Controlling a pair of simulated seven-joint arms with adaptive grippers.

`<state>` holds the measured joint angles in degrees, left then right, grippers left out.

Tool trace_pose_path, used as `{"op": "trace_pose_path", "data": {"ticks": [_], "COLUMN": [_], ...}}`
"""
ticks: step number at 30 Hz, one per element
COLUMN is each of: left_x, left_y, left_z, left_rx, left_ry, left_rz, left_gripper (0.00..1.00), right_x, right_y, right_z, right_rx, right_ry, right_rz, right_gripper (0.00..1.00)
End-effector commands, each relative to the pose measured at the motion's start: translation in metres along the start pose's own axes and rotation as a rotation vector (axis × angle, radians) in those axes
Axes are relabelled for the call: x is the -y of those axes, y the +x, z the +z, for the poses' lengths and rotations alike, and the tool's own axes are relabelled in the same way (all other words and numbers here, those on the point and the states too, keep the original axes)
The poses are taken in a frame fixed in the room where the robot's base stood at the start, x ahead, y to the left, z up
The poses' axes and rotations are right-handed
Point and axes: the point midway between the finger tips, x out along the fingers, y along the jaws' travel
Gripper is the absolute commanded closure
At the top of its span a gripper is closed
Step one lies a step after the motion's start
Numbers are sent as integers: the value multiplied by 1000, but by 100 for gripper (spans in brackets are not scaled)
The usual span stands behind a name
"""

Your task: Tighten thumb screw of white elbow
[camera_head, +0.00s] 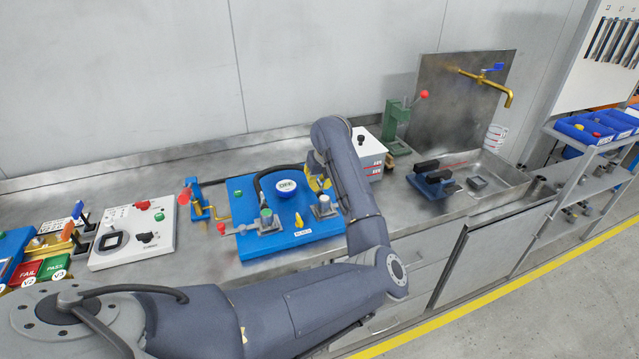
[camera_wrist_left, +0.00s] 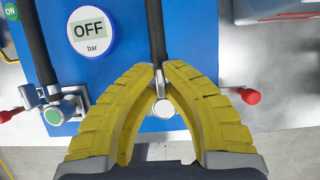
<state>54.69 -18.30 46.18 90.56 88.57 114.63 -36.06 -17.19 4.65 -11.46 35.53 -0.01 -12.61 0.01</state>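The blue pump panel (camera_head: 290,236) lies on the metal bench and carries a round gauge (camera_head: 286,187) reading OFF. My left gripper (camera_head: 318,182) is over the panel's right side, with its yellow fingers pointing down. In the left wrist view the fingertips (camera_wrist_left: 160,68) are close together around the end of a black hose and a small metal fitting (camera_wrist_left: 160,82). A pale round part (camera_wrist_left: 163,108) shows between the fingers; I cannot tell whether it is the white elbow or its thumb screw. Contact is unclear. The right gripper is not in view.
A grey-green fitting (camera_wrist_left: 67,110) with a second hose sits left of the fingers. A red-tipped lever (camera_wrist_left: 250,96) stands close to the right finger. A white box (camera_head: 368,150) is behind my arm. A white control panel (camera_head: 133,232) lies to the left.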

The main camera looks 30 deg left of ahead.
Motion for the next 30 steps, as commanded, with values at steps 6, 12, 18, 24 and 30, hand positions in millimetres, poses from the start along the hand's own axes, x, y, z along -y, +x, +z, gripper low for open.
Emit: {"op": "trace_pose_path", "data": {"ticks": [6, 12, 18, 24, 30], "left_x": [0, 0, 0, 0, 1], "left_y": [0, 0, 0, 0, -13], "left_z": [0, 0, 0, 0, 0], "left_rx": [-1, -1, -1, 0, 1], "left_ry": [3, 3, 2, 2, 0], "left_rz": [-1, 0, -1, -1, -3], "left_gripper": [100, 87, 68, 68, 68], "right_x": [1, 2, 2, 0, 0], "right_y": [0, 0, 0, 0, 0], "right_z": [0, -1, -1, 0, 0], "right_rx": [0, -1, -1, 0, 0], "right_ry": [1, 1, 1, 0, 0], "right_rz": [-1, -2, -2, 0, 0], "right_gripper": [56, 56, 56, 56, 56]}}
